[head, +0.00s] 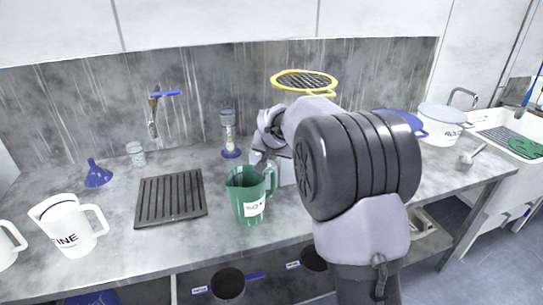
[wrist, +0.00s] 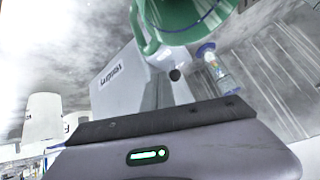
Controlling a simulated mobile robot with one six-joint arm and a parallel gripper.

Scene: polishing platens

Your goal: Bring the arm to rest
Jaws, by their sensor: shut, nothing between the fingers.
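My arm reaches over the grey bench from the right in the head view, bent, with its large dark joint in front. My gripper (head: 268,150) is above the bench behind the green jug, partly hidden by my own wrist. In the wrist view my gripper's grey fingers (wrist: 166,92) are together with nothing held. The green jug (head: 247,196) stands upright on the bench just in front of the gripper in the head view. It also fills the top of the wrist view (wrist: 185,20). I cannot tell whether the gripper touches anything.
A pale labelled box (wrist: 125,82) is close by in the wrist view. A dark slotted rack (head: 171,198), white jug (head: 66,228), blue funnel (head: 98,174) and blue-based glass (head: 229,135) stand left. A yellow-rimmed sieve (head: 303,80) and white pot (head: 440,125) are behind and right.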

